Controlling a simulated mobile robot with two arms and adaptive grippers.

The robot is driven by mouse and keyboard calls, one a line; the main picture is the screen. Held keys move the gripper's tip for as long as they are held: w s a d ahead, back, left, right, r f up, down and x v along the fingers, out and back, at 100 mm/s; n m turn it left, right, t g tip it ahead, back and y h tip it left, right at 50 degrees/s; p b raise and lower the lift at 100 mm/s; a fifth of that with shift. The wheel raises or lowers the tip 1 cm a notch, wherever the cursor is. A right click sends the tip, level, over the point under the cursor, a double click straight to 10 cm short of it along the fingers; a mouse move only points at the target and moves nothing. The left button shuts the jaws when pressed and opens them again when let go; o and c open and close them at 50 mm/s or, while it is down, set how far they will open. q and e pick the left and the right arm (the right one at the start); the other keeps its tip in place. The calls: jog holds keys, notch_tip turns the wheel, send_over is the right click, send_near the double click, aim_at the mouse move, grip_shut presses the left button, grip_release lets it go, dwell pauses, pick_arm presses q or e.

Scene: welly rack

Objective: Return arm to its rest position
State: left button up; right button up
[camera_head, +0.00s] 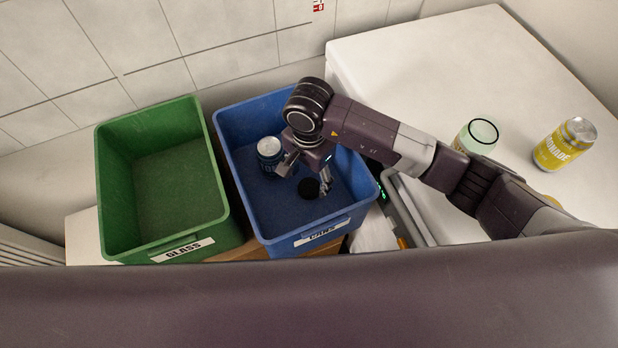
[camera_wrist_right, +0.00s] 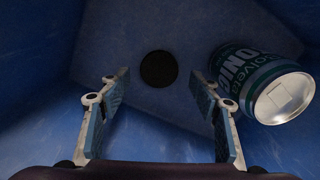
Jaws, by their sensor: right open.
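My right arm (camera_head: 385,135) reaches in from the right, with its wrist over the blue bin (camera_head: 362,205). My right gripper (camera_head: 306,178) points down into this bin, open and empty. In the right wrist view, its two fingers (camera_wrist_right: 158,95) stand wide apart with nothing between them. A dark round disc (camera_head: 308,189) shows on the bin floor, also ahead of the fingers (camera_wrist_right: 158,69). My left gripper is out of view.
An empty green bin (camera_head: 108,190) labelled GLASS stands left of the blue one. On the white top (camera_head: 450,60) at right are a pale green glass jar (camera_head: 480,132) and a yellow can (camera_head: 565,144), close to my right forearm. A tiled wall is behind.

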notch_tip(320, 180, up, 9)
jog(key=p, duration=0.3)
